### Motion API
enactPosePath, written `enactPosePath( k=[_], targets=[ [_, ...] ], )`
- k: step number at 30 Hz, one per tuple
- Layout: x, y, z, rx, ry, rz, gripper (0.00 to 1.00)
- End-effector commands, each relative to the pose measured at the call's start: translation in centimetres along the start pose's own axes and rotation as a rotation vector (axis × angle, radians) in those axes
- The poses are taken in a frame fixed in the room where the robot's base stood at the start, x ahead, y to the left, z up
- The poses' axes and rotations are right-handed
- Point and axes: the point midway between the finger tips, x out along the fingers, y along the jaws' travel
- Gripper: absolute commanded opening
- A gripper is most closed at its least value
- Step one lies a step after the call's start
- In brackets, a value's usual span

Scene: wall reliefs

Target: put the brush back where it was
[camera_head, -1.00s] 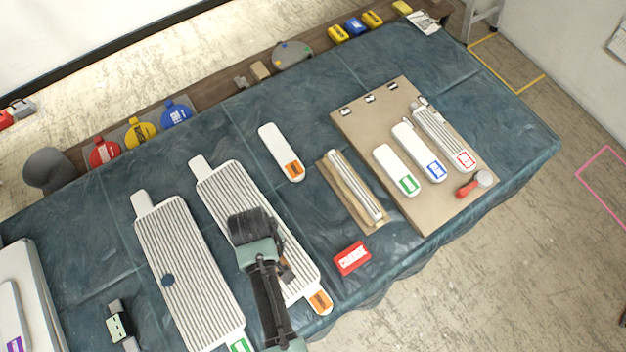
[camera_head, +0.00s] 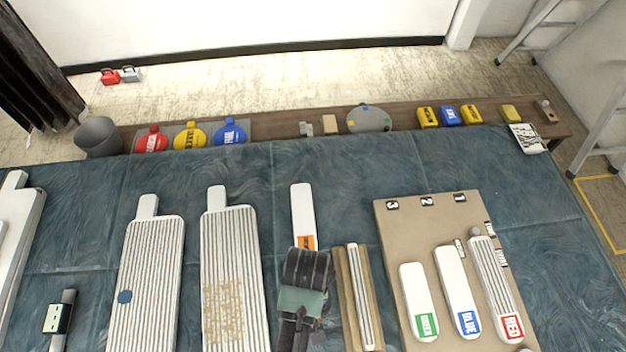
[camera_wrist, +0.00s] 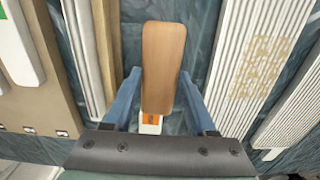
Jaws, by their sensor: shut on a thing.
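The brush (camera_wrist: 163,60) shows in the wrist view as a long, flat, tan wooden piece with rounded ends. My gripper (camera_wrist: 160,88) is shut on it, with a blue finger on each side. The brush's underside is hidden. In the head view my gripper (camera_head: 304,280) hangs over the cloth-covered table, between a ribbed white panel (camera_head: 232,250) and a wooden block with a ribbed strip (camera_head: 350,300). The brush cannot be made out there. A white piece with an orange label (camera_head: 302,210) lies just beyond my gripper, and shows below the brush in the wrist view.
The ribbed panel carries a speckled tan patch (camera_head: 222,310). Another ribbed panel (camera_head: 150,270) lies left of it. A tan numbered board (camera_head: 400,230) with labelled white pieces lies to the right. Several coloured items line the back shelf (camera_head: 285,128). Bare cloth (camera_head: 330,165) stretches along the back.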

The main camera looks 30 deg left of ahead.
Motion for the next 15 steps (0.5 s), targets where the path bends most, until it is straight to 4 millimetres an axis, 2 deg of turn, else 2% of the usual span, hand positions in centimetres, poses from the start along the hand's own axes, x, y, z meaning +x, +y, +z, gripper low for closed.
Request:
enactPosePath(
  k=[12, 15],
  targets=[
    [5.0, 0.0, 0.0, 0.001, 0.000, 0.000, 0.12],
    [5.5, 0.0, 0.0, 0.001, 0.001, 0.000, 0.12]
  ],
)
